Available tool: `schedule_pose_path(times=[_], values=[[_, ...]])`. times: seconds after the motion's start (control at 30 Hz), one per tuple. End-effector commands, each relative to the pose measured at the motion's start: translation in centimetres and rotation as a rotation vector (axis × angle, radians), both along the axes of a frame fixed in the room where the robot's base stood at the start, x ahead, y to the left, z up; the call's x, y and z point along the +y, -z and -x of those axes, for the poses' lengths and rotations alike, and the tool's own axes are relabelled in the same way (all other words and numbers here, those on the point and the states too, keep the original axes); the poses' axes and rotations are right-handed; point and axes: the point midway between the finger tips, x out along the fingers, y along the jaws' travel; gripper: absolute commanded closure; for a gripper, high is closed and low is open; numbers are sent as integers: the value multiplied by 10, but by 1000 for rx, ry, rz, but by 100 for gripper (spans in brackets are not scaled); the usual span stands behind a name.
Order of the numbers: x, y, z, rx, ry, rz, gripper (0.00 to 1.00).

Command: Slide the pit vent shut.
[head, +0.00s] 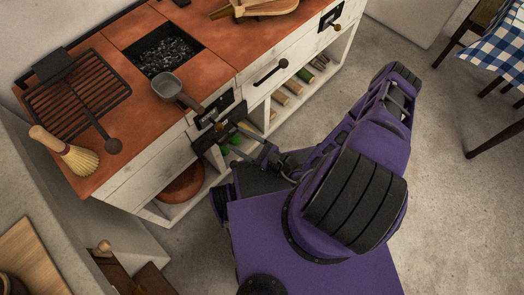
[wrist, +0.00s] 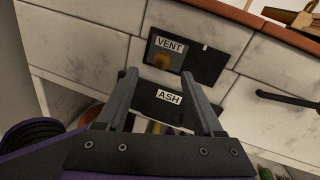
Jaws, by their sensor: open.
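The pit vent (wrist: 166,44) is a dark grey plate labelled VENT, set in the white front of the hearth counter, with a round brass-coloured knob (wrist: 162,62) low on it. A blacker area (wrist: 207,66) with a small white mark lies to its right; I cannot tell whether that is an opening. The vent also shows in the head view (head: 212,108), partly covered. My gripper (wrist: 158,76) is open and empty, its two fingers pointing at the front just below the knob. It shows in the head view (head: 222,136) close to the counter front.
A black ASH panel (wrist: 168,98) sits directly below the vent, behind my fingers. A dark bar handle (wrist: 287,98) sticks out to the right. A pan (head: 168,86) stands beside the charcoal pit (head: 165,52), its handle reaching over the front edge. The floor (head: 445,190) to the right is clear.

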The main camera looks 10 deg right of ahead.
Motion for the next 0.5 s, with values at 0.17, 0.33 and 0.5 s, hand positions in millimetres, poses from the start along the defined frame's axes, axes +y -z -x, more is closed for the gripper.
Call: schedule_pose_path(times=[0.17,0.33,0.5], values=[[-31,0,30,0,2,2,31],[-51,0,50,0,1,0,31],[-60,0,60,0,-1,-1,31]])
